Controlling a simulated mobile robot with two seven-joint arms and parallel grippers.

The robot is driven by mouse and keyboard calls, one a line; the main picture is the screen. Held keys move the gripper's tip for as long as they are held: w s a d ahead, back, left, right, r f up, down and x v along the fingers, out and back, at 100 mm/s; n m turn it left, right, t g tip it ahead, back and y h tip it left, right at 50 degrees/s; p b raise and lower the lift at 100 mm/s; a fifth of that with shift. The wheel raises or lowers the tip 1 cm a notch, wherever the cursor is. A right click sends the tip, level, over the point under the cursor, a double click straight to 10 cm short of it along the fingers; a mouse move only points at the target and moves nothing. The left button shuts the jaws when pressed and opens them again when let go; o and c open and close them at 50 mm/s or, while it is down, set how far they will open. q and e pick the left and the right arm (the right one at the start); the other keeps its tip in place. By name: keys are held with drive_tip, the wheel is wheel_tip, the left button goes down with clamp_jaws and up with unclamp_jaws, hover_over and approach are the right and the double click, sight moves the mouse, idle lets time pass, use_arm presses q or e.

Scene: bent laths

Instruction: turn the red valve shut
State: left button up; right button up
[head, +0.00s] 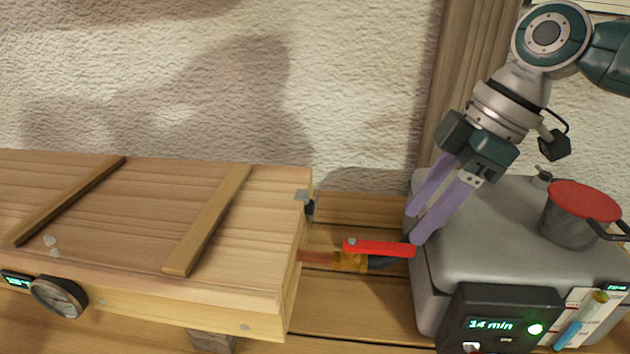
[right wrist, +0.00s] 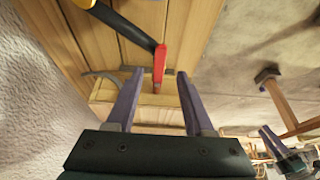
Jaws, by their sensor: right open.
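The red valve handle (head: 380,247) is a flat lever on a brass fitting (head: 350,262), between the wooden box and the grey boiler. It lies roughly in line with the pipe. My right gripper (head: 413,226) is open, its purple fingers reaching down beside the lever's right end. In the right wrist view the red lever (right wrist: 159,62) shows between and just beyond the open fingertips (right wrist: 160,75); I see no clear contact. A small dark shape with purplish fingers at the lower right of that view looks like my left gripper (right wrist: 272,140); its opening cannot be made out.
The long wooden box (head: 140,225) with a dial gauge (head: 58,296) fills the left. The grey boiler (head: 470,265) stands close right of the valve, with a red-lidded pot (head: 580,213) on top and a timer reading 14 min (head: 505,322) in front. Planks lie bare around the valve.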

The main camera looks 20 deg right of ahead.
sight(395, 247)
drive_tip(key=x, duration=0.4)
drive_tip(key=shift+f, duration=0.15)
clamp_jaws()
idle(1.3)
